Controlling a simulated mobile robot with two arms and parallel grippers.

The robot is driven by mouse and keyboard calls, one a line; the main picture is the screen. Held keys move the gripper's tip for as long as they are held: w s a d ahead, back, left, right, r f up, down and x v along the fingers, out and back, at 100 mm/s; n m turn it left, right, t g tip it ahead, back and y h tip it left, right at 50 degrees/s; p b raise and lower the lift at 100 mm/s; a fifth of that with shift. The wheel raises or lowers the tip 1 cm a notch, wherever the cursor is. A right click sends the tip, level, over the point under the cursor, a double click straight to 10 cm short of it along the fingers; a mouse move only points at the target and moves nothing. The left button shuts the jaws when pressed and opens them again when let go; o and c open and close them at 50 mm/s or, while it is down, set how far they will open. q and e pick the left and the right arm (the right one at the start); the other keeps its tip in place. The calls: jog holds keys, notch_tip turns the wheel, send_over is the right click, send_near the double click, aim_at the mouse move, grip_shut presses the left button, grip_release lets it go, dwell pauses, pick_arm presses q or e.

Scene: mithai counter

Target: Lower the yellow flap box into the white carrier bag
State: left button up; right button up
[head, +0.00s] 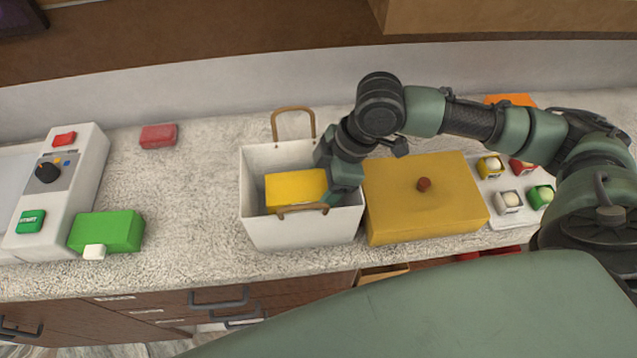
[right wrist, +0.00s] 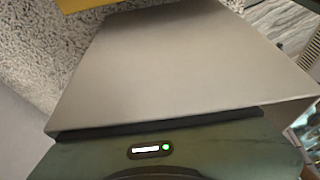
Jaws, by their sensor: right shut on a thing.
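The white carrier bag (head: 300,231) stands upright and open on the counter, with a tan handle on its far rim and another at its near rim. The yellow flap box (head: 296,187) is inside the bag's mouth, in its left and middle part. My right gripper (head: 332,193) reaches down into the right side of the bag and is shut on the yellow box at its right end; its fingertips are mostly hidden. The right wrist view is largely filled by a pale panel (right wrist: 175,70), which looks like the bag's wall. My left gripper is not in view.
A larger mustard box with a red knob (head: 424,205) stands close to the bag's right side. A tray (head: 511,208) with small sweets lies beyond it. To the left are a green box (head: 106,232), a red box (head: 158,136) and a machine (head: 57,180).

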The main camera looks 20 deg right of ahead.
jog(key=shift+f, duration=0.15)
dwell(0.3)
jog(key=shift+f, duration=0.7)
jog(key=shift+d+r+p, duration=0.1)
jog(key=shift+p, duration=0.45)
jog(key=o, duration=1.6)
jog(key=shift+c, duration=0.2)
jog(key=c, duration=0.4)
jog(key=shift+r, duration=0.1)
